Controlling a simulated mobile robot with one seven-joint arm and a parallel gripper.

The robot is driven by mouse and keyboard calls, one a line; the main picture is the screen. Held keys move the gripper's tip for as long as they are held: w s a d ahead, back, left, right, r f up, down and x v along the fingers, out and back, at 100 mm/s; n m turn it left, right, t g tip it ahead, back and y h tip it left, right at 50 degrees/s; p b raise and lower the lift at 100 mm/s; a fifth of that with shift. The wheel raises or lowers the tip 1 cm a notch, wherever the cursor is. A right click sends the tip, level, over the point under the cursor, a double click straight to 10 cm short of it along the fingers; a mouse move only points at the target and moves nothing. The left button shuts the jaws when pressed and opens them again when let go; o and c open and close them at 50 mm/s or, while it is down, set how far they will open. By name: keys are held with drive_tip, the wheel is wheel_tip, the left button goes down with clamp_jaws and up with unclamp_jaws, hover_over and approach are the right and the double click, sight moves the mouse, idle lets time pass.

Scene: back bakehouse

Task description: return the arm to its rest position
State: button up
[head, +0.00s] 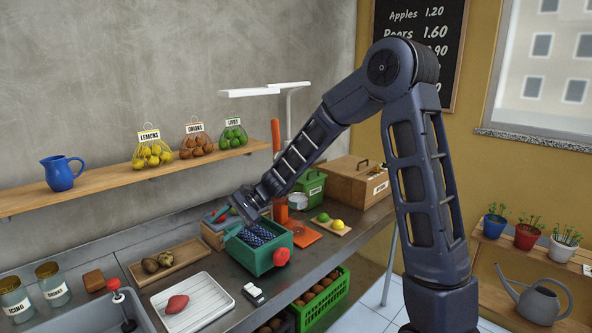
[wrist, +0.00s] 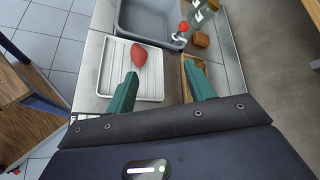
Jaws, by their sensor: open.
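My arm reaches from the right across the counter in the head view, bent high at its elbow, with its end low over the counter by a green box (head: 256,262). My gripper (wrist: 162,70) is open in the wrist view, its two teal fingers well apart with nothing held between them. The fingers are hard to make out in the head view. Beyond the fingers, the wrist view shows a white ribbed tray (wrist: 112,78) with a reddish, potato-like item (wrist: 138,57) on it. The green box has a red knob and dark patterned contents.
A wooden shelf (head: 110,183) with a blue jug (head: 61,173) and produce nets runs behind the arm. A wooden tray (head: 180,259), sink (head: 80,315), lidded wooden box (head: 345,180) and orange items (head: 303,236) crowd the counter. Potted plants stand at right.

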drive_tip(key=s+d+r+n+t+h, duration=0.1)
drive_tip(key=s+d+r+t+h, duration=0.2)
drive_tip(key=d, duration=1.3)
drive_tip(key=s+d+r+n+t+h, duration=0.1)
drive_tip(key=s+d+r+t+h, duration=0.3)
drive_tip(key=d, duration=1.3)
drive_tip(key=s+d+r+n+t+h, duration=0.2)
drive_tip(key=s+d, duration=0.4)
drive_tip(key=d, duration=1)
wheel_tip(320, 180, up, 3)
drive_tip(key=shift+d+f+t+h, duration=0.1)
drive_tip(key=shift+d+t+h, duration=0.3)
drive_tip(key=shift+t+h, duration=0.3)
drive_tip(key=shift+s, duration=0.1)
